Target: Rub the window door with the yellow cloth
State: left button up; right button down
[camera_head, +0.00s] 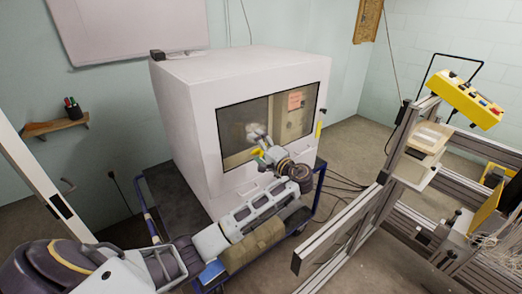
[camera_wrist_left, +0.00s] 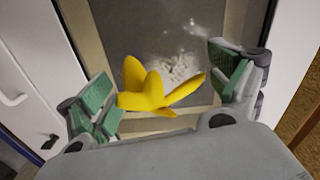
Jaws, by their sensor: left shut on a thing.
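The window door (camera_head: 236,125) is a dark glass panel in the front of a large white machine (camera_head: 185,110). My left gripper (camera_head: 260,146) is in front of the lower middle of the glass, shut on the yellow cloth (camera_head: 257,153). In the left wrist view, the folded yellow cloth (camera_wrist_left: 150,92) sits between the green-padded fingers of my left gripper (camera_wrist_left: 160,88), with the glass behind it. A pale, whitish smudge (camera_wrist_left: 172,68) shows on the glass just beyond the cloth. I cannot tell whether the cloth touches the glass. My right gripper is out of view.
An orange note (camera_head: 295,101) shows at the window's upper right, and a yellow handle (camera_head: 318,130) is at the machine's right edge. The machine stands on a blue-framed cart (camera_head: 150,205). A metal frame (camera_head: 350,225) with a yellow control box (camera_head: 466,98) stands at right.

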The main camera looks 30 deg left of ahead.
pick_arm(q)
jog(key=shift+x, duration=1.25)
jog(key=shift+a, duration=0.1)
jog(key=shift+b+x, duration=0.35)
jog(key=shift+x, duration=0.55)
dwell(0.5)
jog(key=shift+w, duration=0.1)
jog(key=shift+w+d+b, duration=0.35)
jog(key=shift+w+b, duration=0.1)
jog(key=shift+w, duration=0.3)
jog(key=shift+w+d+b, duration=0.4)
jog(key=shift+w+b, duration=0.05)
jog(key=shift+w, duration=0.3)
jog(key=shift+w, duration=0.1)
